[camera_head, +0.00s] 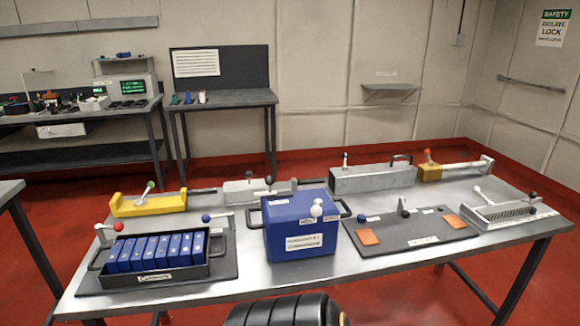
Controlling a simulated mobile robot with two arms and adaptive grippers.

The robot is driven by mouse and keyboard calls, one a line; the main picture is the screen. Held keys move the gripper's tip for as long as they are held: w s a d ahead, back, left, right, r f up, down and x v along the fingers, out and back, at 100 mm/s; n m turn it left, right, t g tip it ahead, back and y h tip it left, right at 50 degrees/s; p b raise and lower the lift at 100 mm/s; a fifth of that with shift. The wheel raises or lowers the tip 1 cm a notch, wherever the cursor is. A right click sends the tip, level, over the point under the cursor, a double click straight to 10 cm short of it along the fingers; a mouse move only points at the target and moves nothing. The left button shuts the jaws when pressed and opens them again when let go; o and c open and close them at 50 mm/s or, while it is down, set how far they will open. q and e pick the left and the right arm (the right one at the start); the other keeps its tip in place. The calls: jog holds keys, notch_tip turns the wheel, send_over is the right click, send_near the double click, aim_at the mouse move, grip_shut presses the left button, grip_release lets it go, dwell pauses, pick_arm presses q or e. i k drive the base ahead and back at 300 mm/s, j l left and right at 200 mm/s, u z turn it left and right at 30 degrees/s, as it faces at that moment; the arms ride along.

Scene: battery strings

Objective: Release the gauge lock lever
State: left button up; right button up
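Several levers with ball knobs stand on the grey workbench (215,290); I cannot read which one is the gauge lock lever. A white-knobbed lever (317,209) shows at the blue box (290,225). A green-knobbed lever (150,186) is on the yellow fixture (130,206). An orange-knobbed lever (428,155) is at the yellow block (430,173). Neither gripper is in view.
A black tray (160,277) of blue cells stands front left, with a red-knobbed lever (110,232) and a blue-knobbed lever (212,218) beside it. A long grey box (370,180) is at the back. Bare bench shows along the front edge.

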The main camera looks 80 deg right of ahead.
aim_at(476, 190)
jog(key=k+j+z, duration=0.15)
jog(key=z, duration=3.8)
jog(key=i+l+u, duration=0.1)
jog(key=i+l, duration=0.3)
jog(key=i, duration=0.15)
